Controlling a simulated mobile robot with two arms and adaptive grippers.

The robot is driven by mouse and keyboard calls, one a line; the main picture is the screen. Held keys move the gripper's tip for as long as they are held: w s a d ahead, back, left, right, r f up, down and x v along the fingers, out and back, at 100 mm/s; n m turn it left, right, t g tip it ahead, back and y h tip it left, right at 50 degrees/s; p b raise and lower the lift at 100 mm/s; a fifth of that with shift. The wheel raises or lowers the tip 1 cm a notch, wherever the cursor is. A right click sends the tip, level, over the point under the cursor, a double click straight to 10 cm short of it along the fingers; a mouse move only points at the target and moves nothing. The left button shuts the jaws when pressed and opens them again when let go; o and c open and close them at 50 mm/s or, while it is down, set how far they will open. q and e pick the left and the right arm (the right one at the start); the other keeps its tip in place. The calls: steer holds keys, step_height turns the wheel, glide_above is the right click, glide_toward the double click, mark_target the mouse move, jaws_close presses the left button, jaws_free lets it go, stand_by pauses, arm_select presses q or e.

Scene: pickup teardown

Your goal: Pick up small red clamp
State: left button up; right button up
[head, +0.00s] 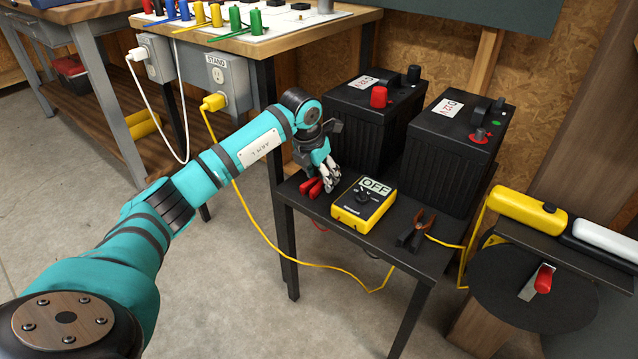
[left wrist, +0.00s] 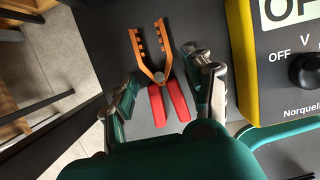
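The small red clamp (head: 311,187) lies on the black side table (head: 411,262), left of the yellow meter. In the left wrist view the clamp (left wrist: 169,103) shows two red handles and orange-copper toothed jaws pointing up the picture. My left gripper (head: 331,183) is low over the table at the clamp, partly hiding it in the head view. In the left wrist view the left gripper (left wrist: 163,70) is open, one finger on each side of the clamp, with gaps visible between fingers and clamp. My right gripper is not in view.
The yellow meter (head: 350,214), reading OFF, is close to the right of the clamp. A black-handled clamp (head: 408,238) lies at the table's front right. Two black batteries (head: 360,127) (head: 447,165) stand behind. A yellow cord (head: 245,215) hangs left of the table.

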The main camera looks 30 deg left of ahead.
arm_select(q)
steer(key=c, duration=0.9)
